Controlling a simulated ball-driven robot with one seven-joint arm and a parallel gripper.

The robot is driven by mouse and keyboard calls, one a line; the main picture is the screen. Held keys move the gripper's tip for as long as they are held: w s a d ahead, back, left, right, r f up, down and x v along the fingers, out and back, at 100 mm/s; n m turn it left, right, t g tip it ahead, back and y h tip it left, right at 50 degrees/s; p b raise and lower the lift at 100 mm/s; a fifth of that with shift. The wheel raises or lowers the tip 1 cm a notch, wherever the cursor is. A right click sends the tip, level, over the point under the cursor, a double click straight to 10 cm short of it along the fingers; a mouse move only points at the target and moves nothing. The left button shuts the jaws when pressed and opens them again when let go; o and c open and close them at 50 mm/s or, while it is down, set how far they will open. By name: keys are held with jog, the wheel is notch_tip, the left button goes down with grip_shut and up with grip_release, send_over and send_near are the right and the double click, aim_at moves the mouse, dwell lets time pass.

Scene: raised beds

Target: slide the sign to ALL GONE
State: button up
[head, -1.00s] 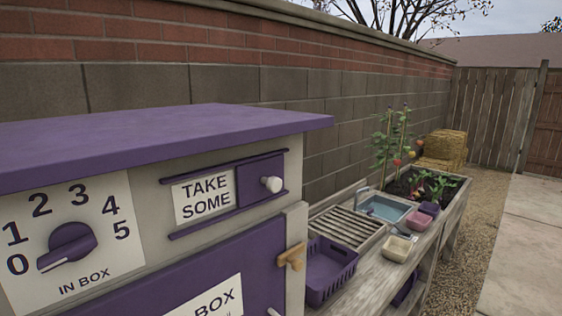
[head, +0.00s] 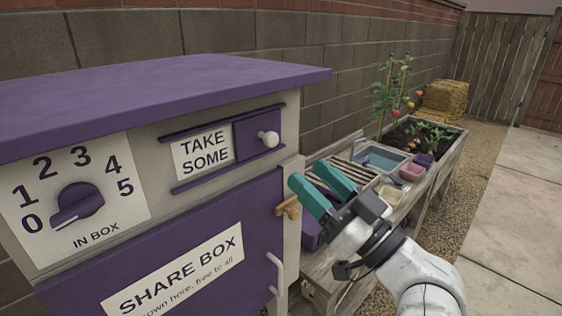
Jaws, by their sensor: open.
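The sliding sign is a purple panel (head: 248,140) with a white knob (head: 268,139), at the right end of its two purple rails on the box front. To its left the white TAKE SOME label (head: 203,152) shows. No ALL GONE words are in sight. My gripper (head: 323,187) has teal fingers, is open and empty, and is right of and below the knob, apart from it.
The share box has a purple roof (head: 150,95), a number dial (head: 78,203), a purple door (head: 190,240) with a pale handle (head: 275,274) and a wooden latch (head: 288,207). A wooden bench with a sink (head: 380,157) and planter (head: 455,150) stands behind my gripper.

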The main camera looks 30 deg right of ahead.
aim_at(275, 141)
jog(key=x, duration=0.7)
jog(key=shift+r, duration=0.15)
jog(key=shift+w+a+r+p, duration=0.15)
jog(key=shift+w+p, duration=0.25)
jog(key=shift+w, duration=0.2)
grip_shut()
